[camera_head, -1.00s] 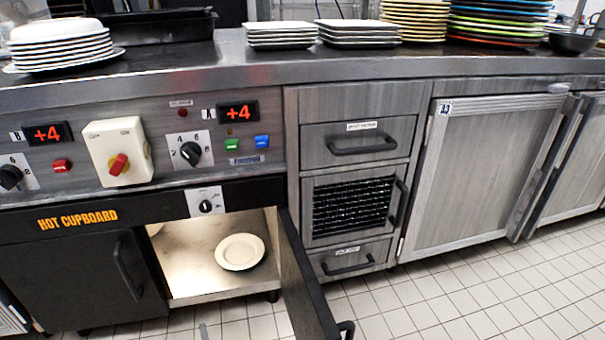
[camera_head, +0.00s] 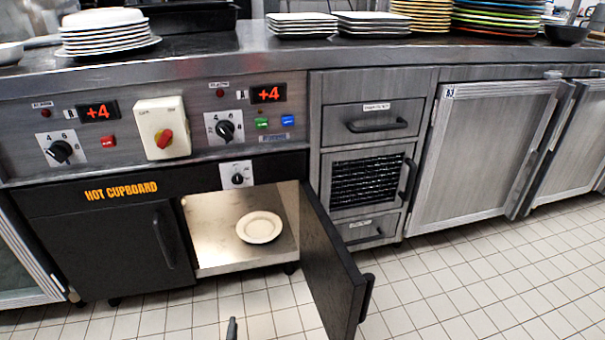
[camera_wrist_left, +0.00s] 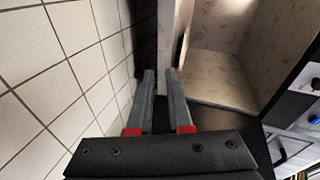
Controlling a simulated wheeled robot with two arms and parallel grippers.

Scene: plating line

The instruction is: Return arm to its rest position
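The tip of my left gripper (camera_head: 232,329) shows small and dark at the bottom edge of the head view, over the tiled floor in front of the hot cupboard (camera_head: 105,240). In the left wrist view my left gripper (camera_wrist_left: 160,73) has its two grey fingers apart, with nothing between them. The cupboard's open compartment shows beyond the fingers at the upper right. The rest of my left arm is outside the head view. My right gripper is in neither view.
The hot cupboard's right door (camera_head: 333,262) stands open and juts out over the floor. One plate (camera_head: 260,227) lies inside the compartment. Stacked plates (camera_head: 107,34) stand on the counter (camera_head: 200,63). The tiled floor (camera_head: 450,290) in front of the cabinets is clear.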

